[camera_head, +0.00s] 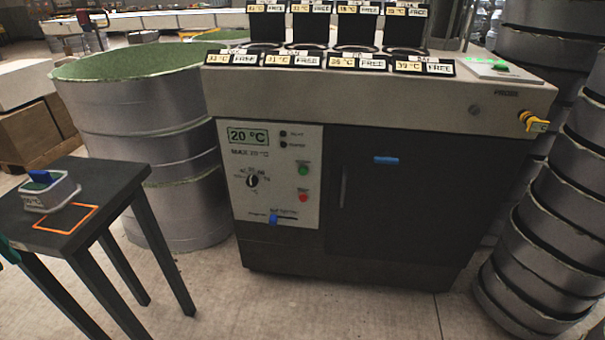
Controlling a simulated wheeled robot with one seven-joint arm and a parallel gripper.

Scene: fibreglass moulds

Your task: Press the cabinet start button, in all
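The cabinet (390,250) stands in the middle of the head view, with a pale control panel (262,205) on its left front. A green button (303,170) sits on the panel's right side, above a red button (303,198). Their small labels are too blurred to read surely; the green one fits a start button. The panel display (249,135) reads 20 °C, and two small lamps beside it look dark. A dial (252,181) and a blue slider (273,218) are also on the panel. The dark door (400,205) looks closed. My gripper is not recognisable in view.
A dark table (90,190) with a blue-topped box (45,190) and an orange outline stands at left. Large grey drums (145,135) stand behind it, and stacked rings (540,240) at right. Floor (300,310) before the cabinet is clear. A teal shape touches the left edge.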

